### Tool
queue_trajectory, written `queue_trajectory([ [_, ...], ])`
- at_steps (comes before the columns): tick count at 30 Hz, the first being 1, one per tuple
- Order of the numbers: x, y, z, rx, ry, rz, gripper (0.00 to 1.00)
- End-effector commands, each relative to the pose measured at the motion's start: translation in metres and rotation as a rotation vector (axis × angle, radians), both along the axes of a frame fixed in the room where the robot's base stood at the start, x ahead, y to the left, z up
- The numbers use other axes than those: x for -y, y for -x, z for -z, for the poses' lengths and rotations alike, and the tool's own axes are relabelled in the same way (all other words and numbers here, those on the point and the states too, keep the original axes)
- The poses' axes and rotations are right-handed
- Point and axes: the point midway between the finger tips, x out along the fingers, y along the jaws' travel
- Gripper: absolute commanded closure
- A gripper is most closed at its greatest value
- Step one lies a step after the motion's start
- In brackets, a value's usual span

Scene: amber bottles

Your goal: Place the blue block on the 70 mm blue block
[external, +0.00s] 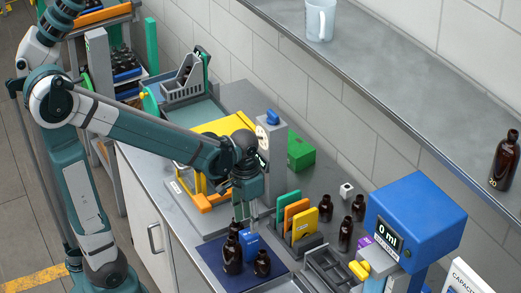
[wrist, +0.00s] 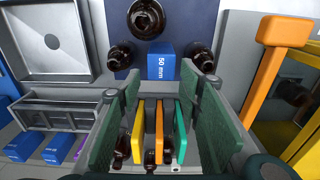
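A blue block (external: 252,245) stands on a dark navy mat among amber bottles in the external view. In the wrist view this blue block (wrist: 160,62) is marked "50 mm". Two more blue blocks (wrist: 22,145) (wrist: 58,147) show at the lower left of the wrist view; their markings are too small to read, so I cannot tell which is the 70 mm one. My gripper (external: 242,217) hangs just above and behind the mat. In the wrist view my gripper (wrist: 156,88) has its green pads wide apart, with nothing held between them.
Amber bottles (external: 232,256) (external: 262,264) crowd the block. A rack of green, orange and yellow plates (external: 303,221) stands to its right. A grey tray (external: 330,272), a blue-headed dispenser (external: 418,222) and a yellow frame with an orange bar (wrist: 272,70) are nearby.

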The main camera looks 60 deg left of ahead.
Motion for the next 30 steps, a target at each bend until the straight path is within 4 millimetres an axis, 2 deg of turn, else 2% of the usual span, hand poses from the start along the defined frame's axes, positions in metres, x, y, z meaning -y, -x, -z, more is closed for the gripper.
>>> queue_trajectory([
  [15, 0.010, 0.026, -0.049, 0.192, -0.006, 0.001, 0.64],
  [30, 0.020, 0.054, -0.087, 0.387, -0.006, 0.001, 0.64],
])
